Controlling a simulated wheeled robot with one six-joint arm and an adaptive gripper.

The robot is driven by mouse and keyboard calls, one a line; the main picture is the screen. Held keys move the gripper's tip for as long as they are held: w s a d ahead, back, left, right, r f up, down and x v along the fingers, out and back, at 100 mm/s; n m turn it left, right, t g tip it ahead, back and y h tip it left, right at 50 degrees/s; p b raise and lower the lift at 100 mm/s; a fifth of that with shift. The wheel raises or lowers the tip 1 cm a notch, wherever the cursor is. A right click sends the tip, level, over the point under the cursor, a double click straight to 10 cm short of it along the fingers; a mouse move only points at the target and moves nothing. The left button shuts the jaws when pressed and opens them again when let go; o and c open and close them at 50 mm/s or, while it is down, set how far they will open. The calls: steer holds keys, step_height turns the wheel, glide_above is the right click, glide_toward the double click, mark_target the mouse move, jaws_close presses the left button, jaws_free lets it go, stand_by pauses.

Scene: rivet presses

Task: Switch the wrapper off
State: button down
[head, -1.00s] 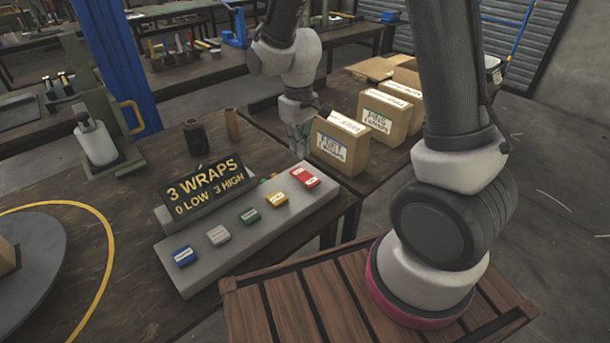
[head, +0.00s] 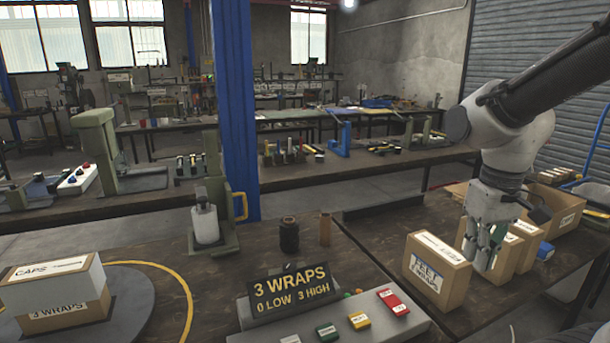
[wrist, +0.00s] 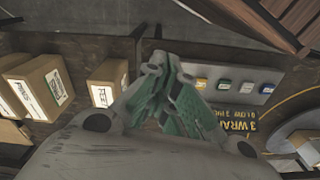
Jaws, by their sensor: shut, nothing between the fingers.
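The wrapper's grey control panel (head: 430,333) stands at the front of the bench in the head view, cut off at the bottom. A sign (head: 292,290) reads "3 WRAPS, 0 LOW 3 HIGH". The turntable (head: 150,305) carries stacked boxes (head: 55,290). My gripper (head: 481,264) is shut and empty, beyond and right of the panel, by the cartons.
A labelled carton (head: 437,275) stands right of the panel, with more cartons (head: 520,245) beside it. A dark cylinder (head: 289,235) and a brown tube (head: 325,229) stand behind the sign. A blue post (head: 236,110) rises behind the bench.

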steer(key=s+d+r+m+t, duration=0.2)
steer(key=s+d+r+t, duration=0.2)
steer(key=r, duration=0.3)
steer(key=shift+s+d+r, duration=0.15)
steer(key=shift+s+d, duration=0.2)
steer(key=shift+s, duration=0.35)
